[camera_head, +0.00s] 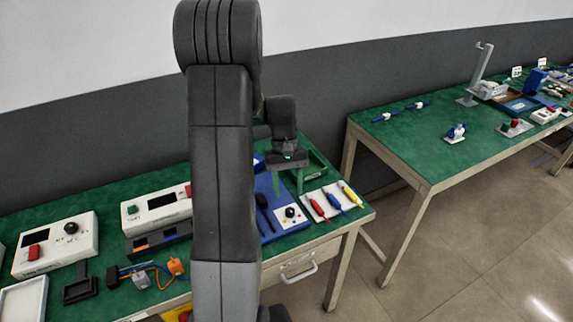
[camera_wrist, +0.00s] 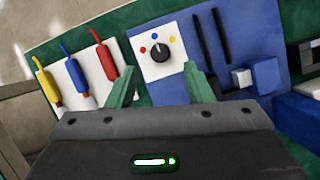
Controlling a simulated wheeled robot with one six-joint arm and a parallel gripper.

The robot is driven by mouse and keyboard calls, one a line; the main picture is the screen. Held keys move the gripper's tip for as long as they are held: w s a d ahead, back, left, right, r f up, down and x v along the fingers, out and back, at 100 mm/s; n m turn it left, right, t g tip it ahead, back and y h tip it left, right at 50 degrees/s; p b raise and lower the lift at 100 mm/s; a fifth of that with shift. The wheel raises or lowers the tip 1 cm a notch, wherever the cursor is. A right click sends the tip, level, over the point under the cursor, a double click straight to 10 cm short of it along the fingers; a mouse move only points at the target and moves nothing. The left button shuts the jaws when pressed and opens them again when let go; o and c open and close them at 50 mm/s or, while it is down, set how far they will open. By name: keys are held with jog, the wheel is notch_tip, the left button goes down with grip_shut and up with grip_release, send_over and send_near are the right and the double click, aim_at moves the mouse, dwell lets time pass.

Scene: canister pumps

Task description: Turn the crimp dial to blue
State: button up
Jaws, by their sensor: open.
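The crimp dial (camera_wrist: 160,53) is a black round knob on a white square plate with small coloured dots around its far side. Its pointer direction is too small to tell surely. In the head view the dial (camera_head: 290,212) is on the blue panel near the table's right end. My gripper (camera_wrist: 161,70) is open, its two green fingers apart on either side of the dial's plate in the wrist view, with nothing between them. In the head view my gripper (camera_head: 288,184) points down above the blue panel. It appears apart from the knob.
Yellow, blue and red hand tools (camera_wrist: 105,60) lie on a white mat beside the dial. Black bars (camera_wrist: 203,40) and a blue block (camera_wrist: 263,75) are on the other side. White control boxes (camera_head: 58,245) stand at the left. A second green table (camera_head: 430,155) is at the right.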

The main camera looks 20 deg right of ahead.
aim_at(290, 210)
jog(key=v, duration=0.7)
jog(key=shift+r, duration=0.4)
jog(key=shift+w, duration=0.15)
jog(key=x, duration=1.4)
jog(key=shift+r, duration=0.1)
